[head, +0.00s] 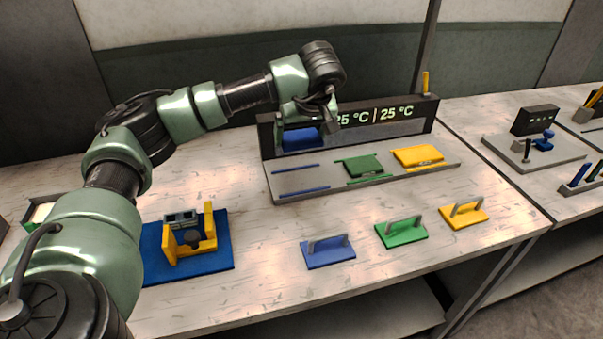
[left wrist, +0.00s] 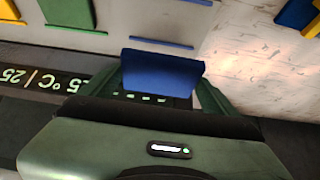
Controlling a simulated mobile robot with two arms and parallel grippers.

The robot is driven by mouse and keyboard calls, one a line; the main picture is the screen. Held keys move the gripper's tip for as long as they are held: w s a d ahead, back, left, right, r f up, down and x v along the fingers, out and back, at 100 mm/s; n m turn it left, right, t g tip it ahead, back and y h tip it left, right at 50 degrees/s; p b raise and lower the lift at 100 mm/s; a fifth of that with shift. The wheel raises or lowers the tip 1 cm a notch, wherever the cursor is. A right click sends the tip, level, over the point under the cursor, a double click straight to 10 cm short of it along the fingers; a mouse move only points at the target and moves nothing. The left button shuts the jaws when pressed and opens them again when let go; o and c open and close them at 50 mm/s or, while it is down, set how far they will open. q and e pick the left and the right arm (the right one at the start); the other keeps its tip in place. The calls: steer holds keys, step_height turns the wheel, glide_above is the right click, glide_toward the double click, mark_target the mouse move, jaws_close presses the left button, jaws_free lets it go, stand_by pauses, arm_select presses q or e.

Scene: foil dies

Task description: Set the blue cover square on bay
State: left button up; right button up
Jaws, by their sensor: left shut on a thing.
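My left gripper (head: 301,128) is shut on a blue block (head: 301,139), held above the back left of the grey station, in front of its display. In the left wrist view the blue block (left wrist: 162,72) sits between the two green fingers. The blue bay (head: 297,179), marked by two blue rails, is bare; it also shows in the left wrist view (left wrist: 178,22), beyond the held block. A blue cover (head: 329,255), a flat plate with an upright grey handle, lies on the table in front of the station. My right gripper is not in view.
A green block (head: 362,166) and a yellow block (head: 419,156) lie in their bays to the right. Green (head: 401,234) and yellow (head: 465,217) covers lie on the table in front. A yellow fixture (head: 190,243) stands on a blue mat (head: 218,262) at left.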

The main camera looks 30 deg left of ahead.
arm_select(q)
glide_above(300, 179)
steer(key=s+d, duration=0.1)
step_height(300, 179, down, 7)
steer(key=shift+s+d+f+p, duration=0.15)
steer(key=shift+p, duration=0.3)
step_height(300, 179, down, 4)
steer(key=shift+f+p, duration=0.25)
steer(key=shift+p, duration=0.1)
steer(key=shift+f, duration=0.25)
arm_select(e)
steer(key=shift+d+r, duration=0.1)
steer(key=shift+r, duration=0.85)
arm_select(q)
steer(key=shift+f, duration=0.2)
steer(key=o, duration=1.1)
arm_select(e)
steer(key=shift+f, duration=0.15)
arm_select(q)
steer(key=shift+r, duration=0.1)
